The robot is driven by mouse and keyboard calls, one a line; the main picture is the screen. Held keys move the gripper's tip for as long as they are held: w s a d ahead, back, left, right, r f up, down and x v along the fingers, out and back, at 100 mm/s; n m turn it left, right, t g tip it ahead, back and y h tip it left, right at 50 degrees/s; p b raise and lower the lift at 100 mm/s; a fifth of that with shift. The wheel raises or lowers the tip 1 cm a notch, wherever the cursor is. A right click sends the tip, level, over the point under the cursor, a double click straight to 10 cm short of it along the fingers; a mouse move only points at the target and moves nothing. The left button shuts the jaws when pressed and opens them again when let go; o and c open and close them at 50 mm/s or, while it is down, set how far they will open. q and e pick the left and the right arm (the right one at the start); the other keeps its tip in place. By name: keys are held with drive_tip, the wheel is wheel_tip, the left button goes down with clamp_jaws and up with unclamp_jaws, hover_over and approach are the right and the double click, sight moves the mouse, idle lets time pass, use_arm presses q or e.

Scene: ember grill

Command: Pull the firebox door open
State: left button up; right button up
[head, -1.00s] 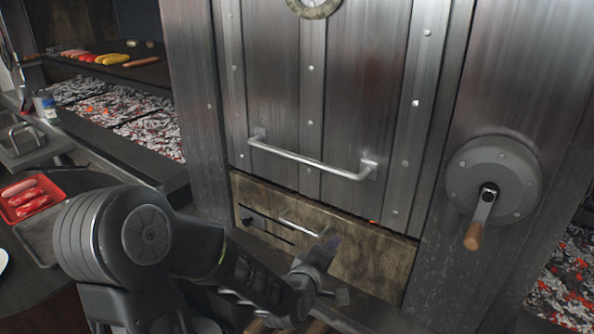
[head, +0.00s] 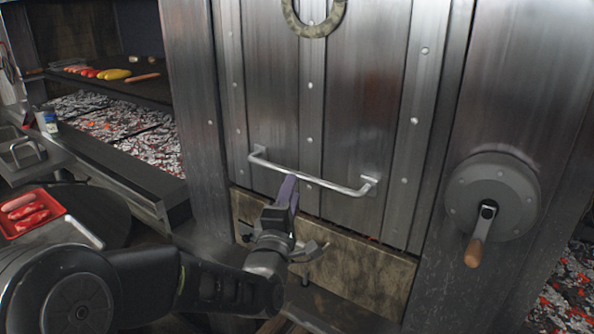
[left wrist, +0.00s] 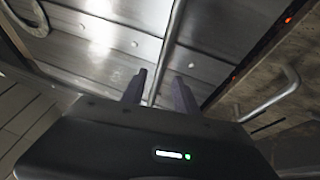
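The firebox door (head: 362,110) is a tall riveted metal panel that stands shut. Its horizontal bar handle (head: 330,184) runs across its lower part. My left gripper (head: 287,186) is at the handle's left half, its fingers pointing up at the bar. In the left wrist view the two dark fingers (left wrist: 160,88) are spread, and the handle bar (left wrist: 168,50) runs through the gap between them, touching neither visibly. How deep the bar sits between the fingers is hard to tell. My right gripper is not in view.
Below the door is a tan panel (head: 365,273) with a small handle (left wrist: 284,92). A round plate with a wooden-handled crank (head: 475,250) is at the right. A ring (head: 314,28) hangs higher on the door. A red tray (head: 28,214) of meat is at the left.

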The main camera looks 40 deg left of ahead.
use_arm(q)
drive_tip(key=p+x, duration=0.2)
drive_tip(key=x, duration=0.4)
drive_tip(key=shift+w, duration=0.15)
drive_tip(key=shift+c, duration=0.6)
clamp_jaws()
idle(0.7)
